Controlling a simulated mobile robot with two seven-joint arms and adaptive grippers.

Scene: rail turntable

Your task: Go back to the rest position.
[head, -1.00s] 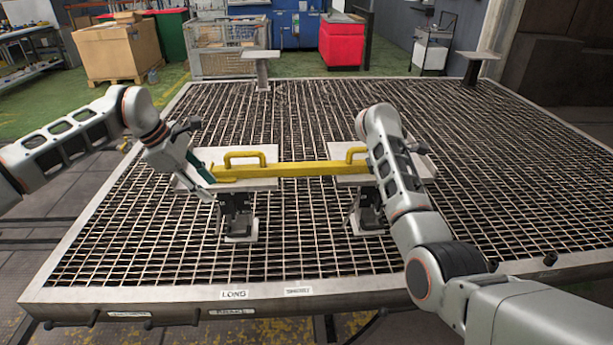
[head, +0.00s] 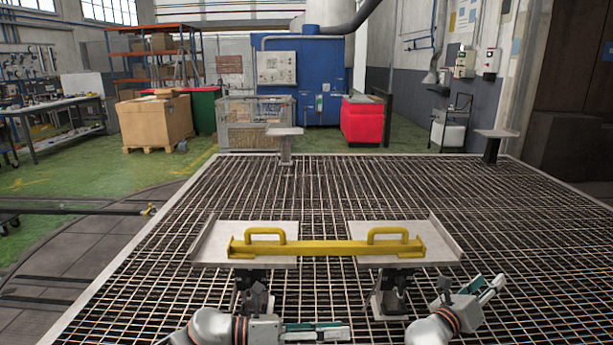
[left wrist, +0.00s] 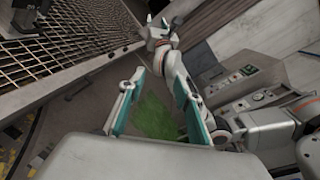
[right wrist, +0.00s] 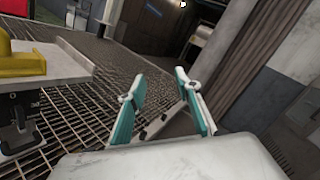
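A yellow bar with two loop handles (head: 326,248) lies level across two pale plates, the left plate (head: 215,236) and the right plate (head: 440,240), on short stands. My left gripper (head: 340,331) is low at the bottom edge of the head view, nearer than the bar and apart from it. Its two teal-padded fingers are spread and empty in the left wrist view (left wrist: 158,80). My right gripper (head: 494,285) is to the right of and nearer than the right plate, clear of it. Its fingers are apart and empty in the right wrist view (right wrist: 160,75).
The stands rest on a wide metal grating table (head: 330,190). Two more posts with plates, one at the back (head: 284,132) and one at the far right (head: 497,133), stand on it. A red bin (head: 362,122) and a cardboard box (head: 155,122) are beyond the table.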

